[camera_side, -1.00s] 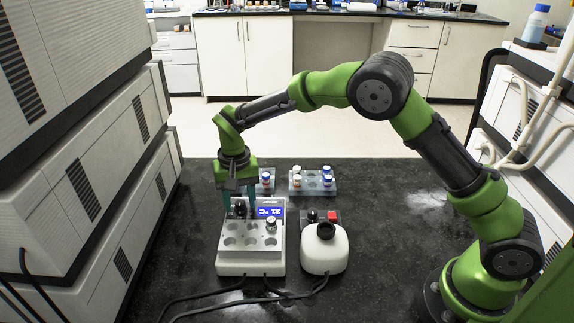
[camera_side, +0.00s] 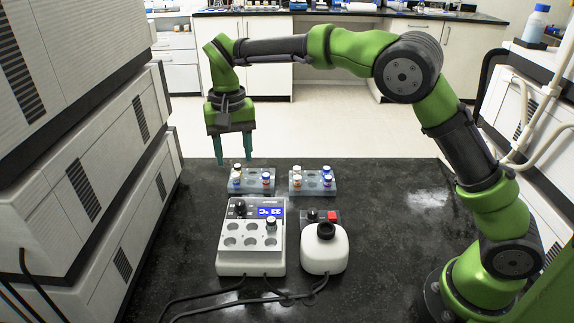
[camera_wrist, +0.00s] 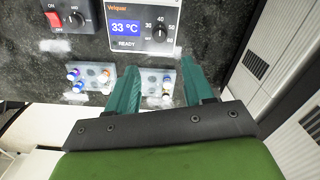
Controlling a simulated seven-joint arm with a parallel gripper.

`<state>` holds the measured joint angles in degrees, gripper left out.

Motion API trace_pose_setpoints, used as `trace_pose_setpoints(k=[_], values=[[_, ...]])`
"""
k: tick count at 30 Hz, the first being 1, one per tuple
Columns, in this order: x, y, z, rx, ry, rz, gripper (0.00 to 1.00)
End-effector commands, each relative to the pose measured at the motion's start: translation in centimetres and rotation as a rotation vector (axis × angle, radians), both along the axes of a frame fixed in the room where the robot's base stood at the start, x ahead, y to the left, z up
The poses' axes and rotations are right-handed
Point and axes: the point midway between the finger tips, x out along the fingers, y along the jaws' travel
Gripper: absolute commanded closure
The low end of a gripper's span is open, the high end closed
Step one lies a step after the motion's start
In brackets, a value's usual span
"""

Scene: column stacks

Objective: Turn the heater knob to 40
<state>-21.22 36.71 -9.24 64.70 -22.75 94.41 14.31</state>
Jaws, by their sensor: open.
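The heater (camera_side: 251,262) is a white block with wells and a capped vial in one well. Its black knob (camera_side: 240,208) sits beside a blue display (camera_side: 270,211) reading 33 °C. The display (camera_wrist: 125,27) there also reads 33 °C, above the word READY. My gripper (camera_side: 234,161) is open and empty, raised above and behind the heater, apart from the knob. Its fingers (camera_wrist: 160,68) also show in the wrist view.
Two vial racks stand behind the heater, a left one (camera_side: 250,188) and a right one (camera_side: 313,188). A white device with a black-rimmed top (camera_side: 338,257), a red switch (camera_side: 332,215) and a small black knob (camera_side: 312,215) stands right of the heater. Cables lie in front.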

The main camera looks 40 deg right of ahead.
Motion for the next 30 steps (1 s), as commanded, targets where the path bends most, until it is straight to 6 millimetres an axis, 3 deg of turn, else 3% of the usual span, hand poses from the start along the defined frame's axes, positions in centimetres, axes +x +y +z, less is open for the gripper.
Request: trace_pose_setpoints(k=[3,9,21,23,26,30], values=[[0.1,0.0,1.9,0.000,-0.001,-0.001,0.48],[0.0,0.0,3.3,0.000,0.000,-0.001,0.48],[0.4,-0.1,3.3,-0.004,-0.017,0.023,0.48],[0.4,-0.3,2.2,-0.009,-0.017,0.053,0.48],[-0.7,-0.7,1.3,0.005,-0.023,0.108,0.48],[-3.7,-2.6,2.4,0.055,-0.082,0.168,0.48]])
